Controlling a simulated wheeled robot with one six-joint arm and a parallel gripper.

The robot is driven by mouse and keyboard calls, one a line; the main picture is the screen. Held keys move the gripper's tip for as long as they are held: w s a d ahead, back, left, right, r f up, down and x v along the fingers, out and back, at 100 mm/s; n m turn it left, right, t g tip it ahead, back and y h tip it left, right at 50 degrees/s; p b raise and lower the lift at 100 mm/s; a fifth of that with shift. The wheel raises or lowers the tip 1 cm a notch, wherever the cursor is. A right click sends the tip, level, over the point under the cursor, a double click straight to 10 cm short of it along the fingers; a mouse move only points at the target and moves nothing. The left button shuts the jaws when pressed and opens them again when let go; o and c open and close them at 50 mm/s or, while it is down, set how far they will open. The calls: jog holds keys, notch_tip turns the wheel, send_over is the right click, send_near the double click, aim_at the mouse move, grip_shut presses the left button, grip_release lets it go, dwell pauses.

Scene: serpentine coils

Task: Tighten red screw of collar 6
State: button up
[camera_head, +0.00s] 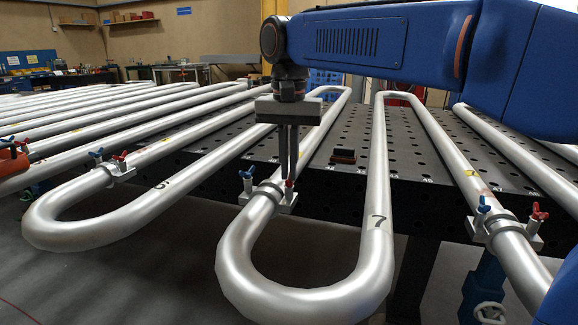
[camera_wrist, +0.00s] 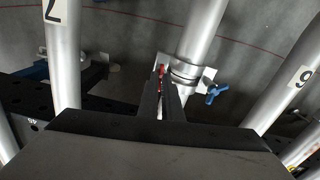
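The red screw (camera_head: 289,184) stands on the right side of the clamp collar (camera_head: 268,191) around the middle pipe bend, between the labels 6 and 7. A blue screw (camera_head: 246,177) is on the collar's left side. My gripper (camera_head: 289,178) points down from above, its two dark fingers close together, tips at the red screw and partly hiding it. In the wrist view the red screw (camera_wrist: 161,70) shows at the fingertips (camera_wrist: 160,82), and the blue screw (camera_wrist: 216,94) lies to the right. I cannot tell whether the fingers grip the screw. No number shows on the collar itself.
Other collars with blue and red screws sit on the left bend (camera_head: 117,166) and the right pipe (camera_head: 500,222). Silver pipes run close on both sides. A dark perforated table (camera_head: 440,165) lies below, with a small dark block (camera_head: 344,156) on it.

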jog(key=o, duration=0.3)
jog(key=shift+o, duration=0.2)
jog(key=shift+r, duration=0.15)
notch_tip(320, 180, up, 17)
jog(key=shift+r, duration=0.1)
dwell(0.5)
